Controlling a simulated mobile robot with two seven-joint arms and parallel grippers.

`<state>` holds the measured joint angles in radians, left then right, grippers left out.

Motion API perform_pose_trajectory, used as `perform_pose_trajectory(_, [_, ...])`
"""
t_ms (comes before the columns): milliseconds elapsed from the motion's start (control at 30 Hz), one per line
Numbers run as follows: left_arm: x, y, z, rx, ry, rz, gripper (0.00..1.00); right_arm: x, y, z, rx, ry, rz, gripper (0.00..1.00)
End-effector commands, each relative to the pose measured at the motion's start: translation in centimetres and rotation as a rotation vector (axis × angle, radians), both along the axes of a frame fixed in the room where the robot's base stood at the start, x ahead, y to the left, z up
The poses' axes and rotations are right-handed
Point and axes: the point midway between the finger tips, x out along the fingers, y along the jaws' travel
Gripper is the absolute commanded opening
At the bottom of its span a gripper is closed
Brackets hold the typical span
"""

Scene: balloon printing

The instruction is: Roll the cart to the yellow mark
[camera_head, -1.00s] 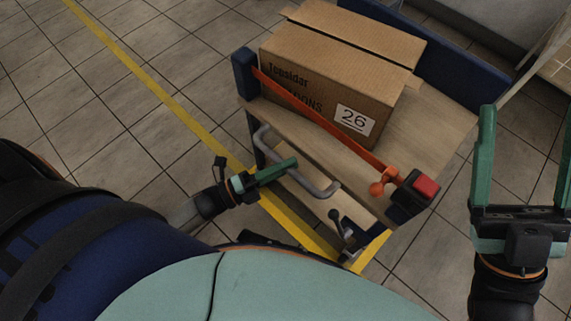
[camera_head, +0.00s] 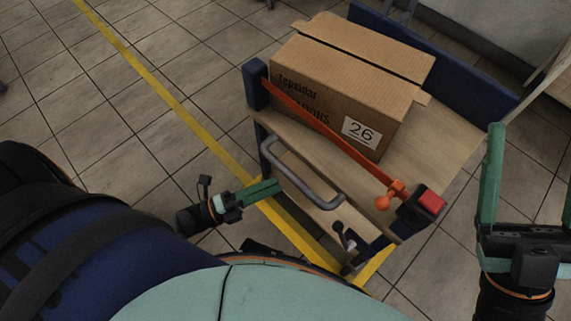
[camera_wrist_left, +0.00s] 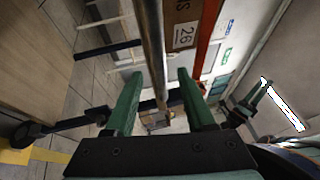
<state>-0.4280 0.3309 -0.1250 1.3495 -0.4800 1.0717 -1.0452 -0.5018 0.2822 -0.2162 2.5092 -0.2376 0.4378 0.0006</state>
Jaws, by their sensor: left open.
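The cart (camera_head: 440,140) has a wooden top, blue end boards and a grey handle bar (camera_head: 303,178) on its near side. It carries a cardboard box (camera_head: 335,85) labelled 26. An orange bar (camera_head: 325,128) crosses in front of the box. A yellow line (camera_head: 160,85) runs along the floor past the cart's near left corner. My left gripper (camera_head: 265,189) is open just left of the handle, apart from it in the head view. In the left wrist view the handle bar (camera_wrist_left: 152,45) runs ahead, between the green fingers (camera_wrist_left: 157,95). My right gripper (camera_head: 532,175) is open and empty at the right.
A red button on a dark post (camera_head: 425,205) sits at the cart's near right corner. A black-knobbed lever (camera_head: 340,232) is below it. Another yellow floor strip (camera_head: 374,268) passes beneath that corner. Tiled floor (camera_head: 100,120) on the left is clear.

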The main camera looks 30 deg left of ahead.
Motion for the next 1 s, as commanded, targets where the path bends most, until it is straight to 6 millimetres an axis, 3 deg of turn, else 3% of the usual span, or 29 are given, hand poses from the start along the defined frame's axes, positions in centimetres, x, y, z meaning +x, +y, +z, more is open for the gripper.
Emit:
perform_pose_trajectory(200, [-3.4, 3.1, -0.9, 0.001, 0.003, 0.000, 0.55, 0.0, 0.0, 0.1, -0.001, -0.003, -0.001, 0.79])
perform_pose_trajectory(400, [-4.9, 4.6, -1.3, 0.001, 0.001, -0.001, 0.55, 0.0, 0.0, 0.0, -0.001, -0.003, -0.001, 0.79])
perform_pose_trajectory(1000, [-5.2, 4.8, -1.3, 0.000, 0.000, 0.000, 0.55, 0.0, 0.0, 0.0, 0.000, -0.001, -0.001, 0.79])
